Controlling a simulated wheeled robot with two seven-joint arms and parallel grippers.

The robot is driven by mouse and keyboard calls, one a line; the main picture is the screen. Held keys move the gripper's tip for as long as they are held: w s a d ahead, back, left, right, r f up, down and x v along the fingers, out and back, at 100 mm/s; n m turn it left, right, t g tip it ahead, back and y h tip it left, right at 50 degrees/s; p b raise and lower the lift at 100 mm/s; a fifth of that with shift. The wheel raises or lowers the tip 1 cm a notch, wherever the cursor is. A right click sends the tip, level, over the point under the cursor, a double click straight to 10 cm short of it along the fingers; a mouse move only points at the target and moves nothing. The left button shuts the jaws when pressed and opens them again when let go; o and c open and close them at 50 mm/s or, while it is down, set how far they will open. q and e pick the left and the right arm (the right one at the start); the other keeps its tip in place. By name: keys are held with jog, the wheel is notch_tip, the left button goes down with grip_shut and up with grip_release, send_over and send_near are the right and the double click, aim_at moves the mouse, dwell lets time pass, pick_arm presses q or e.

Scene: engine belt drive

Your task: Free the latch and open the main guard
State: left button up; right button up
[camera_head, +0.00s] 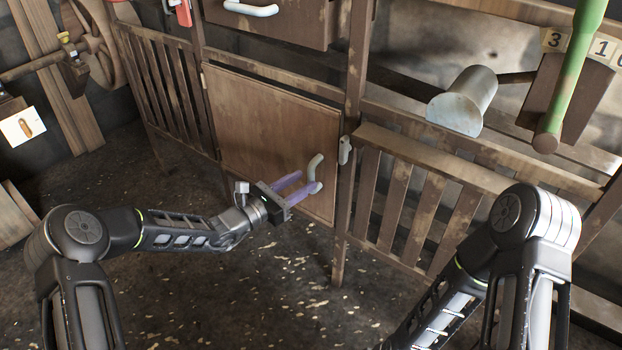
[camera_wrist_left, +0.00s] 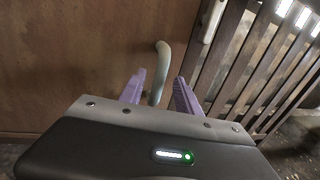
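The main guard (camera_head: 262,120) is a brown panel in the fence, and it looks shut. A pale curved handle (camera_head: 315,165) sits near its right edge. The handle also shows in the left wrist view (camera_wrist_left: 160,68). A grey latch (camera_head: 344,150) hangs at the post just right of the panel. It shows partly at the top of the left wrist view (camera_wrist_left: 212,20). My left gripper (camera_head: 308,180) is at the handle with its purple fingers apart. The handle's lower end appears between the fingers; contact cannot be told. My right gripper is out of view.
A slatted fence (camera_head: 420,195) runs right of the panel, and another slatted section (camera_head: 165,85) stands left. A grey cylinder (camera_head: 462,100) and a green lever (camera_head: 572,80) stand behind the right fence. The floor (camera_head: 250,290) before the panel is clear.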

aim_at(311, 176)
pick_arm(q)
jog(key=shift+b+x, duration=0.4)
jog(key=shift+x, duration=1.6)
grip_shut()
